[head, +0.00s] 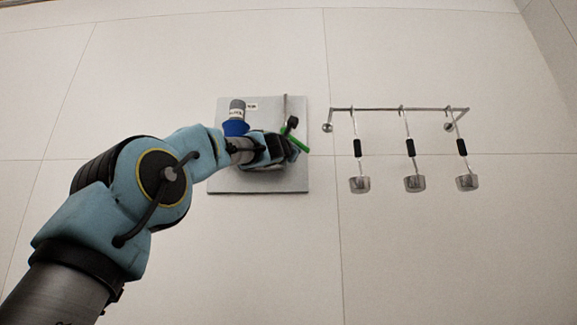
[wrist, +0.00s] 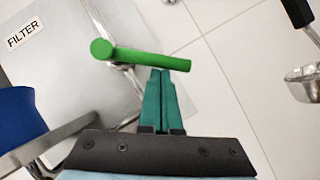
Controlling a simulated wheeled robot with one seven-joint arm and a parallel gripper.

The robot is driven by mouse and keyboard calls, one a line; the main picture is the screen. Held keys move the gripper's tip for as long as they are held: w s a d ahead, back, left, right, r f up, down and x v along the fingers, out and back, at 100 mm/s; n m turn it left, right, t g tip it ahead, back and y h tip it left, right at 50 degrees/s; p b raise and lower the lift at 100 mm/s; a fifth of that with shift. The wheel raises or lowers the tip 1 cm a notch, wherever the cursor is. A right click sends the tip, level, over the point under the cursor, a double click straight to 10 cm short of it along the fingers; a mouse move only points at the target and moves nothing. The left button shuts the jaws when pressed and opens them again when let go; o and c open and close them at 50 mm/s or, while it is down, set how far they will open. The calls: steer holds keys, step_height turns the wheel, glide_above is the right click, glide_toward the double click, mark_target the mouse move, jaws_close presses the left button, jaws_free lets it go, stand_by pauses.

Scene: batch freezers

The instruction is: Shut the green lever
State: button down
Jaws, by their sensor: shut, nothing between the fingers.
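The green lever (head: 299,145) shows at the right part of a grey wall panel (head: 232,183), partly hidden by my gripper. In the wrist view the green lever (wrist: 150,58) is a round green bar with a thicker rounded end at left, lying across the picture and slightly tilted. My gripper (wrist: 160,72) is shut and empty, its teal fingertips right at the bar's underside in the picture; I cannot tell whether they touch. In the head view my gripper (head: 284,150) is in front of the panel, just left of the lever.
A blue part with a grey top (head: 236,118) stands left of my gripper; its blue body (wrist: 18,118) shows in the wrist view. A FILTER label (wrist: 23,33) is on the panel. Several ladles hang from a wall rail (head: 385,108) at right. The wall below is clear.

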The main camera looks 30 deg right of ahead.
steer(key=n+t, duration=0.1)
steer(key=n, duration=0.1)
steer(key=d+r+n+t+y, duration=0.1)
steer(key=n, duration=0.1)
steer(key=s+d+n+t+b, duration=0.1)
steer(key=shift+r+n+y, duration=0.25)
steer(key=shift+n+y, duration=0.15)
steer(key=n+y, duration=0.1)
steer(key=r+n+t+p, duration=0.1)
steer(key=d+r+n+t+y+p, duration=0.1)
steer(key=n, duration=0.1)
steer(key=shift+s+r+y, duration=0.1)
steer(key=shift+s+y, duration=0.2)
steer(key=shift+s, duration=0.15)
